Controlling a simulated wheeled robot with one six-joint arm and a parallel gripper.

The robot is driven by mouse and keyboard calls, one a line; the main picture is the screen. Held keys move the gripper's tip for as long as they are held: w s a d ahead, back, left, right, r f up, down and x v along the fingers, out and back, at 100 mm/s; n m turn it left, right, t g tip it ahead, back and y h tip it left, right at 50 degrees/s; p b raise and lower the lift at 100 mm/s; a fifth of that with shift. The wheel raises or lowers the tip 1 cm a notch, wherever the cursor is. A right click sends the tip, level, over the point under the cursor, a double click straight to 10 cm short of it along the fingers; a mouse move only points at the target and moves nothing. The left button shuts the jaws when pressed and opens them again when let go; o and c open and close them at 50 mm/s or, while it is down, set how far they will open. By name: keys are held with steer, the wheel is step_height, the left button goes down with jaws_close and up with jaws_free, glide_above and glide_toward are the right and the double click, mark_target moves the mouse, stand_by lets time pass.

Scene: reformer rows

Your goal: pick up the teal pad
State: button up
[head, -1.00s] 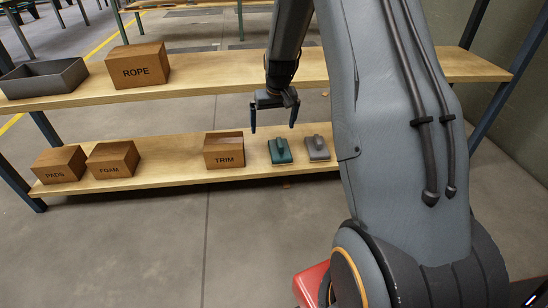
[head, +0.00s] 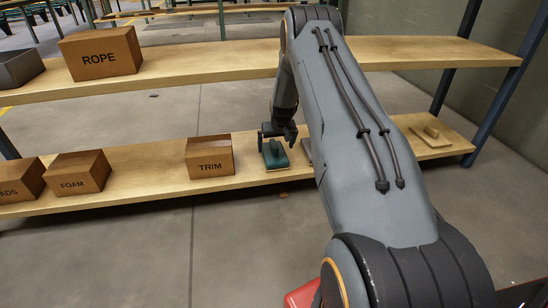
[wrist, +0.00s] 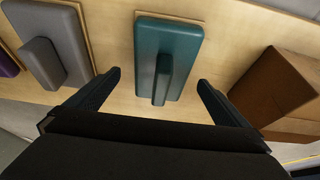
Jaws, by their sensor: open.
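The teal pad (head: 274,155) lies on the lower wooden shelf, just right of the TRIM box. It is a flat block with a raised ridge handle on top. In the wrist view the teal pad (wrist: 168,57) lies ahead, with its handle between the lines of my two fingers. My gripper (head: 277,135) is open and empty, just above and behind the pad in the head view. My gripper's fingers also show in the wrist view (wrist: 158,88), one on each side of the handle's near end. I cannot tell how much height is left between them and the pad.
A grey pad (wrist: 55,45) lies beside the teal one, mostly hidden by my arm in the head view. The TRIM box (head: 210,157) stands on the other side. A beige pad (head: 430,135) lies farther right. The upper shelf (head: 200,62) runs behind.

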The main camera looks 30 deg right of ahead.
steer(key=shift+b+x, duration=0.45)
steer(key=shift+x, duration=0.5)
steer(key=b+x, duration=0.3)
steer(key=x, duration=0.1)
steer(key=shift+w+a+f, duration=0.1)
steer(key=shift+w+f, duration=0.05)
steer(key=shift+c, duration=0.4)
steer(key=c, duration=1)
steer(key=shift+o, duration=0.2)
